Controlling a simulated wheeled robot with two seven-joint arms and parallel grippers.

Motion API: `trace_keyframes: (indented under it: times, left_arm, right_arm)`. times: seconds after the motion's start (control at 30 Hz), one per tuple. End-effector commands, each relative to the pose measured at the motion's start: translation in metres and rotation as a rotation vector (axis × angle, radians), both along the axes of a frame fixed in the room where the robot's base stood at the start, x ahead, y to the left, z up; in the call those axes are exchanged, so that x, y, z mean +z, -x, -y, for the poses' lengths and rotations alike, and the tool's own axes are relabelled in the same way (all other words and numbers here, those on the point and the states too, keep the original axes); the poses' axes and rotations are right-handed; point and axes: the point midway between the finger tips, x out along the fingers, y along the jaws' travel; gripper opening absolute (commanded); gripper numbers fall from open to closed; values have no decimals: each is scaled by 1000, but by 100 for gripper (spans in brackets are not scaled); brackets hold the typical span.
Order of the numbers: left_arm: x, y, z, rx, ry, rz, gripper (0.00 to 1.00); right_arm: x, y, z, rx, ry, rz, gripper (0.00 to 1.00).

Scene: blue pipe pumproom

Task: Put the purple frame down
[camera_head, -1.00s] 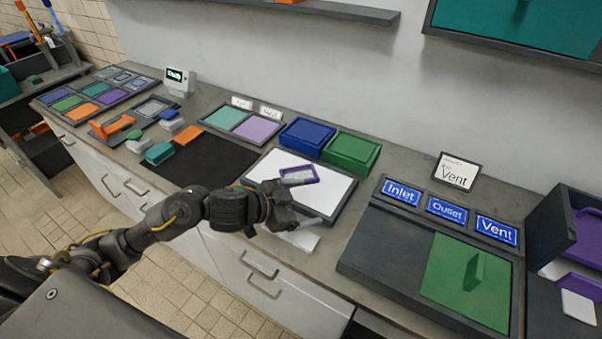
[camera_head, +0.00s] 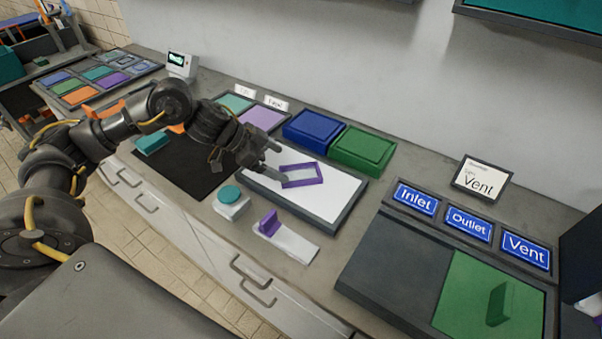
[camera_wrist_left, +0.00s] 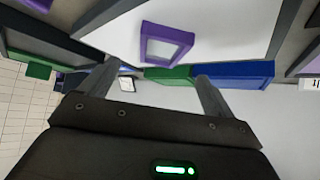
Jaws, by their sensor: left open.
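The purple frame (camera_head: 303,184) is a small hollow rectangle lying on the white panel (camera_head: 330,205) of a dark-edged tray. My left gripper (camera_head: 277,163) is just to its left in the head view, with its fingers apart and nothing between them. In the left wrist view the purple frame (camera_wrist_left: 168,30) lies on the white surface beyond the open fingertips of my left gripper (camera_wrist_left: 155,72), apart from them. My right gripper is not in view.
A blue box (camera_head: 310,132) and a green box (camera_head: 362,150) stand behind the tray. In front are a teal-topped white block (camera_head: 231,196) and a white piece with a purple upright (camera_head: 268,222). A dark tray with a green panel (camera_head: 475,290) is at right.

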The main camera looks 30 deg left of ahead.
Motion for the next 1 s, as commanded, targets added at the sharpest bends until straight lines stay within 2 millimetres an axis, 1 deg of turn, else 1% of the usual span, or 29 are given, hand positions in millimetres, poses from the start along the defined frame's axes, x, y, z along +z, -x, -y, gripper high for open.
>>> trace_keyframes:
  times: [0.1,0.23,0.37,0.53,0.7,0.97,1.0]
  left_arm:
    - [-9,-6,8,-1,1,-1,89]
    - [-12,-8,11,-2,0,1,89]
    - [-14,-11,15,-4,0,1,89]
    - [-29,-24,31,-5,1,-2,89]
    - [-44,-32,40,-4,0,1,89]
    - [-47,-33,42,-4,0,2,89]
    - [-47,-33,42,-4,-1,2,86]
  right_arm:
    - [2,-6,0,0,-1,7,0]
    - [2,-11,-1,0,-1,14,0]
    - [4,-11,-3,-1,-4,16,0]
    - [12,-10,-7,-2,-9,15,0]
    - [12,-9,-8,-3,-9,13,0]
    - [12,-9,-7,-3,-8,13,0]
    - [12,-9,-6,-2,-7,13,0]
